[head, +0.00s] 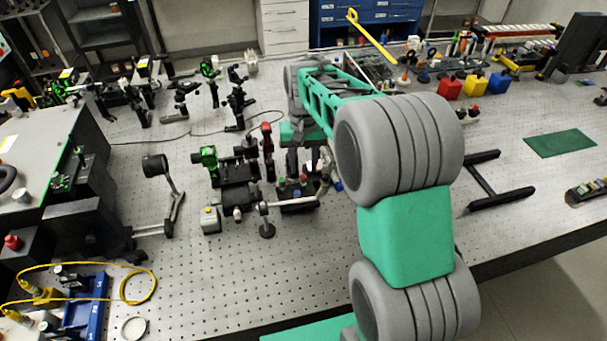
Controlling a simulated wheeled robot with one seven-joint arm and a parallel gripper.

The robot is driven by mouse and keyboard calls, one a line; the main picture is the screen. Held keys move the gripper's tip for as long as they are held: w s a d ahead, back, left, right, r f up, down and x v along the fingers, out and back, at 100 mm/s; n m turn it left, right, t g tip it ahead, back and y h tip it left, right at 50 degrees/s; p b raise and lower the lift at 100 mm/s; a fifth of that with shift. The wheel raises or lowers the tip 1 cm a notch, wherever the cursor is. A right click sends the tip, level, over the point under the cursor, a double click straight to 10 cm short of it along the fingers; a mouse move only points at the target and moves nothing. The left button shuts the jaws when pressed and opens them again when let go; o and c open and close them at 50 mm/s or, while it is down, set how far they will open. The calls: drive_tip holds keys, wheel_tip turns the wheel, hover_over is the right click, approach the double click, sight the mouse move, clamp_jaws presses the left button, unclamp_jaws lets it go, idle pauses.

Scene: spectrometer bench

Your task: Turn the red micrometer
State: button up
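A small dark stage (297,203) stands on the perforated bench near the middle of the head view, with small coloured knobs on it. A red knob (304,178), which looks like the red micrometer, shows on its top, with a green knob (282,182) to its left. My gripper (318,172) reaches down at the end of my green and grey arm, close to the stage. My arm and gripper parts cover some of this area. I cannot tell whether the fingers are open or shut, or whether they touch the red knob.
Black optics mounts (236,172) with a taller red part (267,138) stand just left of the stage. A post on a round foot (267,229) stands in front. Red, yellow and blue blocks (474,84) stand at the back right. The front middle of the bench is clear.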

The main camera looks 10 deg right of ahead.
sight(303, 176)
wheel_tip(303, 176, down, 5)
drive_tip(key=shift+p, duration=0.4)
drive_tip(key=shift+c, duration=0.3)
clamp_jaws()
